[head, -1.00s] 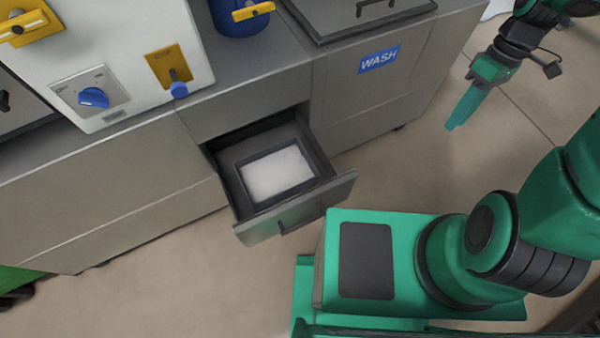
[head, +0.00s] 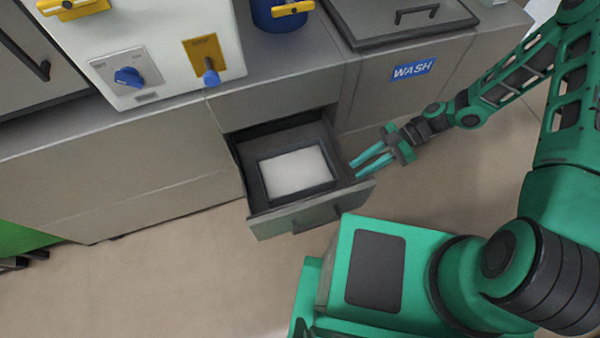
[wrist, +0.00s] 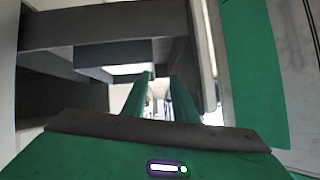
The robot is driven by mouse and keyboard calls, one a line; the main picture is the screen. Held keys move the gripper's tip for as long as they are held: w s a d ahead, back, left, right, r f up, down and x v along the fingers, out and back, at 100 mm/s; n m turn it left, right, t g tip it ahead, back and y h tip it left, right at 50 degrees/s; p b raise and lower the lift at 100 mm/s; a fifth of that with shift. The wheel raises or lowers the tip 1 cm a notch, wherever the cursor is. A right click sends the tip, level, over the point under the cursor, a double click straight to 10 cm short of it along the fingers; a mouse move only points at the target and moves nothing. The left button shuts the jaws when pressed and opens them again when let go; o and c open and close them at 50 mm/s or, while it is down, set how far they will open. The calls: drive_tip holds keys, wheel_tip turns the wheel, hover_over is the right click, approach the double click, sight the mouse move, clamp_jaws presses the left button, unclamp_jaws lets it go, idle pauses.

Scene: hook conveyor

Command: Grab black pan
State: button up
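The black pan (head: 265,180) is a shallow dark rectangular tray with a white filling. It sits inside the open grey drawer (head: 245,160) in the head view. My gripper (head: 355,170) is at the drawer's right side, apart from the pan, with its two green fingers spread and pointing left toward the drawer. Nothing is between the fingers. In the wrist view my gripper (wrist: 162,79) shows a gap between its fingers, with dark panels beyond them. I cannot tell there which dark part is the pan.
The drawer front (head: 315,212) stands out from the grey cabinet (head: 110,175). A lidded basin (head: 410,45) is above the WASH label (head: 413,69). A white machine with a blue knob (head: 129,77) and a blue container (head: 283,14) stand on the counter.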

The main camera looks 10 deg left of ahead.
drive_tip(key=s+a+f, duration=0.2)
drive_tip(key=a, duration=0.2)
drive_tip(key=s+a+f+n+y, duration=0.1)
drive_tip(key=s+a+f, duration=0.1)
drive_tip(key=a, duration=0.3)
drive_tip(key=s+a+f+n+y, duration=0.1)
drive_tip(key=s+a+f, duration=0.2)
drive_tip(key=a, duration=0.2)
drive_tip(key=shift+s+a, duration=0.15)
drive_tip(key=shift+s, duration=0.15)
clamp_jaws()
drive_tip(key=shift+r, duration=0.1)
idle(1.1)
